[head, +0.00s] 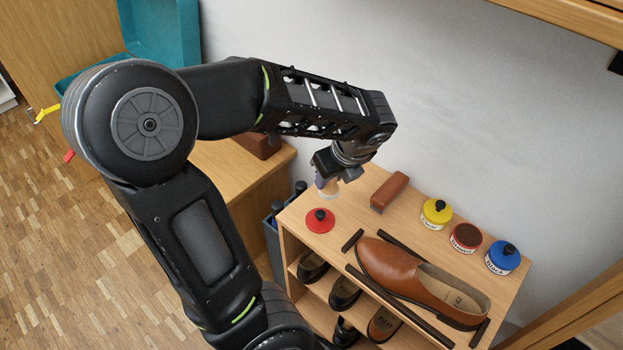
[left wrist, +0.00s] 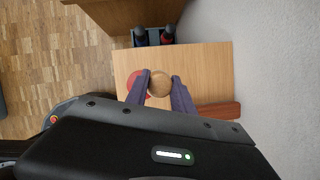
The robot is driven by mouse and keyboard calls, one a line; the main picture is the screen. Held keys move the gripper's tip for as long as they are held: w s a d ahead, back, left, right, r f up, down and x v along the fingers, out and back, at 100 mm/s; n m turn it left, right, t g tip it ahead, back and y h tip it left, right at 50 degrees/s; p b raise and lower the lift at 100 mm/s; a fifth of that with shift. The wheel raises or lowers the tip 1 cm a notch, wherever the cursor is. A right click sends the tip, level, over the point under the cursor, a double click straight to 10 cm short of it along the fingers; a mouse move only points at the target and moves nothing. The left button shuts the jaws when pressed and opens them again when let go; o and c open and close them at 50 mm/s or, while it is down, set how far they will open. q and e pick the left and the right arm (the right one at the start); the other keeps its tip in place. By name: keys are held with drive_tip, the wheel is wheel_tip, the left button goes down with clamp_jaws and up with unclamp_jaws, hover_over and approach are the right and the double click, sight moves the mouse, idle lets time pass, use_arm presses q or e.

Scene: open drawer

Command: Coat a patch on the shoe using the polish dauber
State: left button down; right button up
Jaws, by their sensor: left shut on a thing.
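My left gripper (head: 330,182) is shut on the polish dauber (head: 328,191), which has a wooden knob and a pale pad below. It is over the left end of the shelf top, behind the red lid; I cannot tell whether the pad touches the wood. In the left wrist view the round wooden knob (left wrist: 160,83) sits between the fingers. The brown leather shoe (head: 412,281) lies to the right, apart from the dauber, among dark strips. An open red polish tin (head: 465,238) with brown polish stands behind the shoe. My right gripper is out of view.
A red lid (head: 320,220) lies at the front left of the shelf top (head: 345,217). A reddish-brown block (head: 389,191) lies at the back, left of the closed yellow tin (head: 436,212). A closed blue tin (head: 502,257) stands at the right.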

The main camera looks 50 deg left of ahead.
use_arm(q)
drive_tip(key=w+d+n+g, duration=0.1)
drive_tip(key=w+d+n, duration=0.3)
drive_tip(key=d, duration=0.5)
drive_tip(key=w+d+r+n+g+h, duration=0.1)
drive_tip(key=w+d+n, duration=0.4)
drive_tip(key=d, duration=0.5)
drive_tip(key=shift+w+d+g, duration=0.15)
drive_tip(key=shift+w+g, duration=0.55)
drive_tip(key=shift+w, duration=0.5)
